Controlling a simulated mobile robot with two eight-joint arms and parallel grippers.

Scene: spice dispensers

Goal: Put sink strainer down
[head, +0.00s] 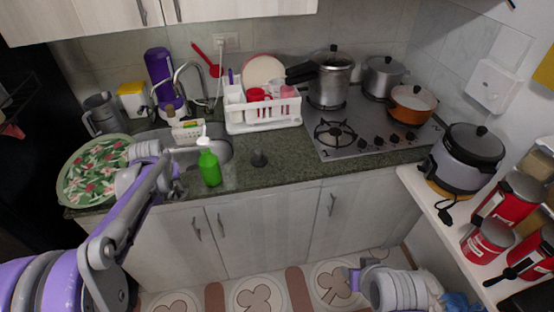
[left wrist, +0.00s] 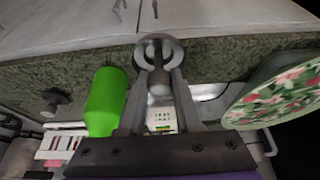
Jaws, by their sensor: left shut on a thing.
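My left gripper (head: 178,182) is at the front of the counter, in front of the sink (head: 222,150). In the left wrist view, its fingers (left wrist: 160,78) are shut on a round grey sink strainer (left wrist: 174,48) with a knob in its middle. The strainer shows against the counter's front strip; I cannot tell whether it touches the counter. In the head view the arm hides it. My right gripper (head: 360,273) is low over the floor, away from the counter; its jaw opening is unclear.
A green soap bottle (head: 210,168) stands close right of the left gripper. A flowered round tray (head: 90,172) lies left. A small dark stopper (head: 259,158) sits on clear counter. A white dish rack (head: 262,113) and the stove (head: 375,132) are farther right.

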